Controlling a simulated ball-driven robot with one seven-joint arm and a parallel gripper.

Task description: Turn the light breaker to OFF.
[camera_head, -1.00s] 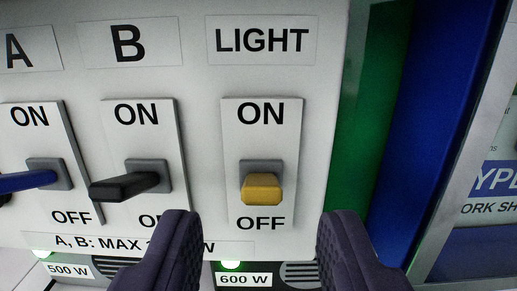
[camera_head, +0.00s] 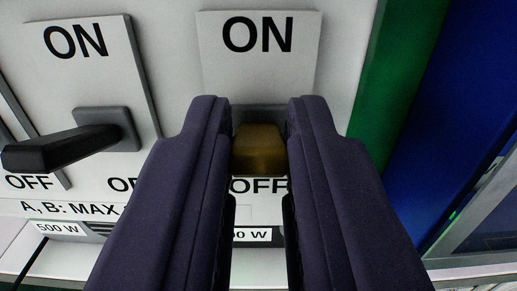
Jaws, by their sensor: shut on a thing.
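The light breaker has a white plate (camera_head: 258,60) marked ON at the top and OFF below. Its yellow-brown lever (camera_head: 258,150) sticks out toward me from a grey socket, in the lower half of the plate just above the OFF mark. My gripper (camera_head: 258,118) has its two dark purple fingers on either side of the lever, shut on it. The fingers hide the sides of the plate, part of the socket and the ground near the OFF mark. The LIGHT label is out of view.
To the left, breaker B's black lever (camera_head: 65,148) juts out from its plate (camera_head: 92,60), close to my left finger. A green strip (camera_head: 375,110) and a blue panel (camera_head: 445,90) stand to the right. Labels for 500 W (camera_head: 60,228) show low down.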

